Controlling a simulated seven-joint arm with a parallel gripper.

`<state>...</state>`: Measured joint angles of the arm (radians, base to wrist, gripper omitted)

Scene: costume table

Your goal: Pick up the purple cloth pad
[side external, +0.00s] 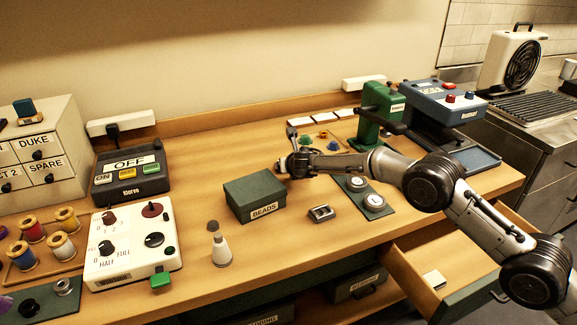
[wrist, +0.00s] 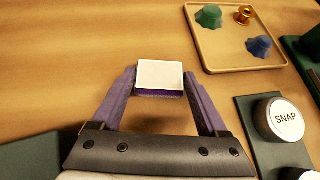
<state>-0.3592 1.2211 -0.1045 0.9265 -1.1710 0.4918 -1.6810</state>
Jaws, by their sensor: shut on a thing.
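My gripper (side external: 284,165) is over the middle of the table, behind the green BEADS box. In the wrist view its two purple-tinted fingers (wrist: 160,84) are shut on a small block, the purple cloth pad (wrist: 160,75), between their tips. The pad shows a pale white top and a thin purple strip along its near edge. Its underside is hidden, and I cannot tell how far it is above the table. In the side view the pad is a tiny pale patch, mostly hidden by the gripper.
The BEADS box (side external: 254,195) stands just in front of my gripper. A metal buckle-like piece (side external: 321,213) and a dark mat (side external: 358,187) with round SNAP tins lie to the right. A wooden tray (wrist: 222,62) with coloured pieces lies beyond.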

